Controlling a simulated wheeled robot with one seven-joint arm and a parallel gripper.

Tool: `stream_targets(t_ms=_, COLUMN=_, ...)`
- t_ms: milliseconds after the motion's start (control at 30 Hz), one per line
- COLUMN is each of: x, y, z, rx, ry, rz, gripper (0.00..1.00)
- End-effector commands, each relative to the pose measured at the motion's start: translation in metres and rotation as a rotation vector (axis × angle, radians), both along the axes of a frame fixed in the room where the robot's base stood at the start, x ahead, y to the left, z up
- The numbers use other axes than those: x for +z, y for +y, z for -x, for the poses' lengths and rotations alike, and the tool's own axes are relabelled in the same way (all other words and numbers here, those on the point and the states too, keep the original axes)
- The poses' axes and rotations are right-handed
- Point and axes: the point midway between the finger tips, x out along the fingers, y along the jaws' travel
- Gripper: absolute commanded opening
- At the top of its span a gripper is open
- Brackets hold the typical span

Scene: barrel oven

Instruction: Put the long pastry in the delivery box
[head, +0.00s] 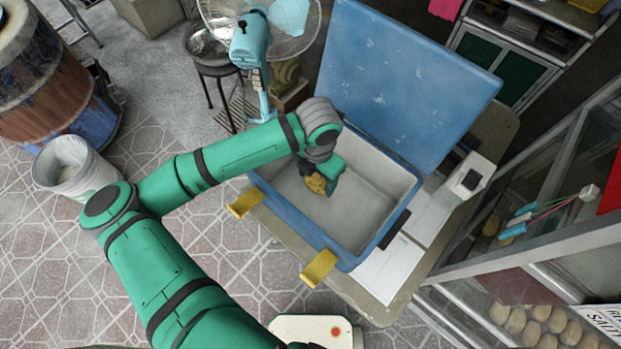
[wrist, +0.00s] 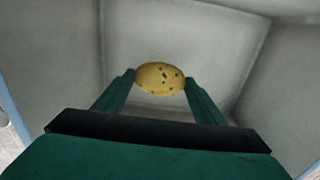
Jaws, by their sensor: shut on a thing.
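The blue delivery box (head: 378,252) stands open on a table, with its lid (head: 405,85) raised at the back and a pale grey inside. My gripper (head: 322,180) is over the inside of the box, pointing down. It is shut on the pastry (head: 315,184), which is golden brown. In the wrist view the pastry (wrist: 160,79) shows dark specks and sits between my two fingertips (wrist: 160,84), seen from its end, so its length is hidden. Grey box walls and floor surround it there. I cannot tell whether the pastry touches the box floor.
The table (head: 380,318) has white papers and a white device (head: 468,177) right of the box. A glass cabinet (head: 560,200) with round breads stands at the right. A fan (head: 255,50) stands behind, and a white bucket (head: 75,172) and a barrel (head: 50,80) stand left.

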Motion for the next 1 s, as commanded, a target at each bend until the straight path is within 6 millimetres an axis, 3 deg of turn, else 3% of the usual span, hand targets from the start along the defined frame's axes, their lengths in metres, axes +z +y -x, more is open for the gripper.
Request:
stream_targets(t_ms=200, x=-0.023, y=0.01, z=-0.017, rx=0.001, ry=-0.002, rz=0.001, gripper=0.42)
stream_targets(t_ms=433, x=-0.035, y=0.015, z=-0.024, rx=0.001, ry=0.0, rz=0.001, gripper=0.42)
stream_targets(t_ms=667, x=-0.064, y=0.017, z=-0.026, rx=0.003, ry=0.0, rz=0.001, gripper=0.42)
stream_targets(t_ms=1000, x=-0.068, y=0.017, z=-0.026, rx=0.002, ry=-0.001, rz=0.0, gripper=0.42)
